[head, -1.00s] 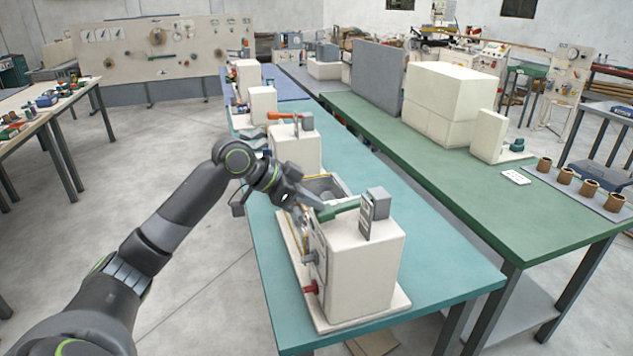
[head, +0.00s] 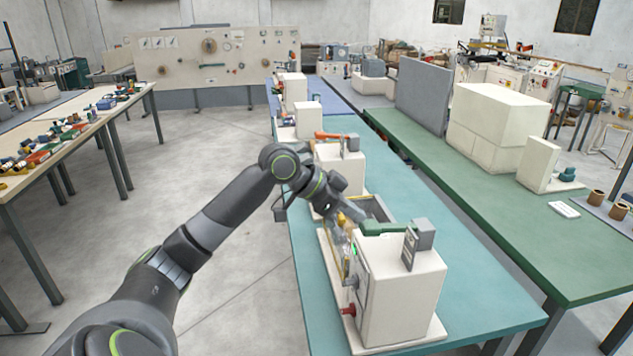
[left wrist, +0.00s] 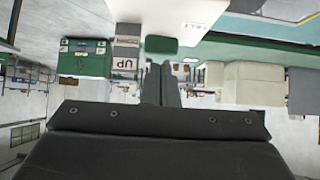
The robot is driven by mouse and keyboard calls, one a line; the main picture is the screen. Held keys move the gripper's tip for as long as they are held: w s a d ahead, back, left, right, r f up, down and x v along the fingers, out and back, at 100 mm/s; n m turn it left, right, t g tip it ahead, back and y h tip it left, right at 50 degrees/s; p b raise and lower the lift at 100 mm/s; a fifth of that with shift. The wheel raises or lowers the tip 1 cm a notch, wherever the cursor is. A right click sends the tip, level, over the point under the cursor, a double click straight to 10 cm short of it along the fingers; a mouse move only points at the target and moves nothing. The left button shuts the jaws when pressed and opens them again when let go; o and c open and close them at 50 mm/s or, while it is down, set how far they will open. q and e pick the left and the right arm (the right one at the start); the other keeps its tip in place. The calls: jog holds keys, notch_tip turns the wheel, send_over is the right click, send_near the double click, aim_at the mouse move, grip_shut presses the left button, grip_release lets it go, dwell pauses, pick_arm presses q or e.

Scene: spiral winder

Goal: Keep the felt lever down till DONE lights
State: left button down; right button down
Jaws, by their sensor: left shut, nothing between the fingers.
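The felt lever (head: 385,228) is the green bar on top of the nearest cream machine (head: 405,295), running roughly level from a grey post (head: 420,243). My left gripper (head: 357,215) is shut and empty, its tips close to the lever's free end. In the left wrist view the shut fingers (left wrist: 160,82) point at the green lever end (left wrist: 161,46), with a small gap in the picture; contact cannot be told. A small green light (head: 354,250) glows on the machine's front; its label is too small to read. A sign reading UP (left wrist: 125,63) shows beside the fingers.
A red knob (head: 348,310) sticks out low on the machine's front. Another machine with an orange lever (head: 333,135) stands behind on the teal bench (head: 465,290). A green bench (head: 520,240) runs along the right.

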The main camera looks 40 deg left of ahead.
pick_arm(q)
jog(key=b+v, duration=0.2)
jog(key=v, duration=0.7)
jog(key=shift+a+f+b, duration=0.2)
jog(key=shift+f+b, duration=0.1)
jog(key=shift+s, duration=0.1)
